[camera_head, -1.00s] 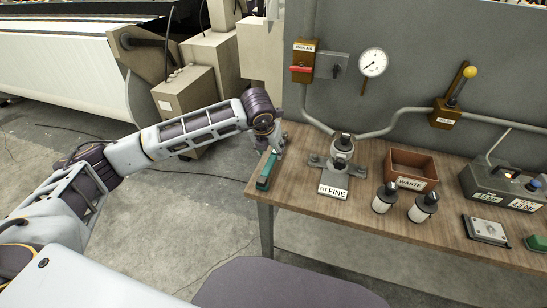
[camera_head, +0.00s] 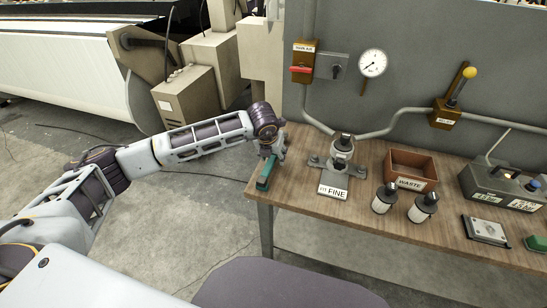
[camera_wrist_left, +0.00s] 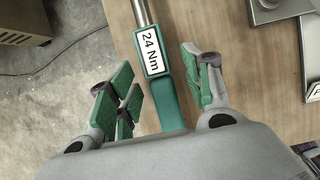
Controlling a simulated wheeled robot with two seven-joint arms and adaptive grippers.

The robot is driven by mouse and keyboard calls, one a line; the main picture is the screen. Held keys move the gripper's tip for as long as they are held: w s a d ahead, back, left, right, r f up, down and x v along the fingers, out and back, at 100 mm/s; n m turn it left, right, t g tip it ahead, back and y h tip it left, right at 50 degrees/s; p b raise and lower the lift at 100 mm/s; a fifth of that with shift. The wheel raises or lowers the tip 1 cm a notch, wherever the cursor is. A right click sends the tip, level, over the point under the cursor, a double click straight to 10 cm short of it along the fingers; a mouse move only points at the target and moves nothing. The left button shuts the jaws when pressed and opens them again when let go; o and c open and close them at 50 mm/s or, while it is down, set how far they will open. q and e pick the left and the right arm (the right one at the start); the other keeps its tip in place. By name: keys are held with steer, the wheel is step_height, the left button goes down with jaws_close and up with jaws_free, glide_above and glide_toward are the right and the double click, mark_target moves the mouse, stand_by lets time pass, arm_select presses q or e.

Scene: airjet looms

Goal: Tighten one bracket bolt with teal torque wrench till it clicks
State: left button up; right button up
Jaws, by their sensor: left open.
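The teal torque wrench (camera_head: 266,172) lies on the left end of the wooden bench. In the left wrist view its teal handle (camera_wrist_left: 172,102) has a white "24 Nm" label, and a silver shaft runs out of the top of the picture. My left gripper (camera_head: 272,152) is just above the wrench. Its open fingers (camera_wrist_left: 157,68) with green pads stand on either side of the handle, with gaps visible. A grey bracket (camera_head: 316,161) stands right of the wrench, holding a metal unit above a "FINE" label. Its bolts are too small to make out. My right gripper is out of view.
On the bench (camera_head: 300,198), a brown "WASTE" bin (camera_head: 411,170), two small bottles (camera_head: 384,198) and a grey control box (camera_head: 503,190) stand to the right. A grey panel with a gauge (camera_head: 372,63) and pipes rises behind. Open floor lies left of the bench.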

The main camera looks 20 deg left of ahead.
arm_select(q)
steer(key=shift+w+f, duration=0.1)
steer(key=shift+f, duration=0.2)
jaws_close()
stand_by(0.5)
